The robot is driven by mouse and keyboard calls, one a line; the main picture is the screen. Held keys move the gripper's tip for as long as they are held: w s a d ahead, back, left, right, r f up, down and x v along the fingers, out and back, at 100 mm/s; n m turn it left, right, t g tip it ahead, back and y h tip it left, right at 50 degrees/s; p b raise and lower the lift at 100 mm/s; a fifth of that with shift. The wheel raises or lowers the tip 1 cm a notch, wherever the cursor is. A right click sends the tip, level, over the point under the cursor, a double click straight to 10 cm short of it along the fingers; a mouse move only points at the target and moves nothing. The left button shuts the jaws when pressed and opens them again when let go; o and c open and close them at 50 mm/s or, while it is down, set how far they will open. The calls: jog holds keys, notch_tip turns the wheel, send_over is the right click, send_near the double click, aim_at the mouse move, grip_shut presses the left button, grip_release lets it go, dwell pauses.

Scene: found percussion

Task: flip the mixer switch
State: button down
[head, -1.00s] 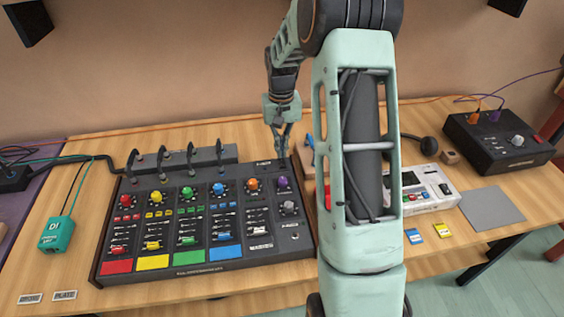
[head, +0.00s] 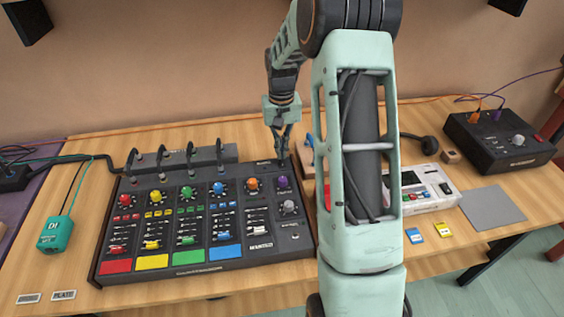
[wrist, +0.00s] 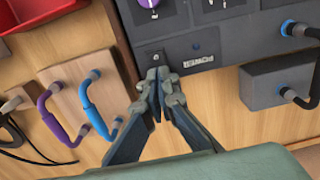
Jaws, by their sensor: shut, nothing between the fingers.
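The black mixer (head: 266,214) lies on the wooden table with its coloured knobs and pads facing up. In the wrist view, the mixer's corner (wrist: 221,47) shows a POWER label and a small switch plate (wrist: 156,57) beside it. The plate is right by my fingertips, which partly hide it; I cannot tell which way the switch is set. My gripper (wrist: 158,80) is shut and empty, its tips over the mixer's edge at this corner. In the head view, my gripper (head: 281,155) is at the mixer's back right corner. Whether it touches the switch is unclear.
A dark box with cables (head: 205,156) sits behind the mixer. A white device (head: 432,196) and a grey pad (head: 491,210) are to the right, partly past my arm.

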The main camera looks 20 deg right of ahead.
jog(key=shift+f+b, duration=0.5)
jog(key=shift+f, duration=0.35)
jog(key=shift+r, duration=0.15)
jog(key=shift+r+p, duration=2.45)
jog(key=shift+r, duration=1)
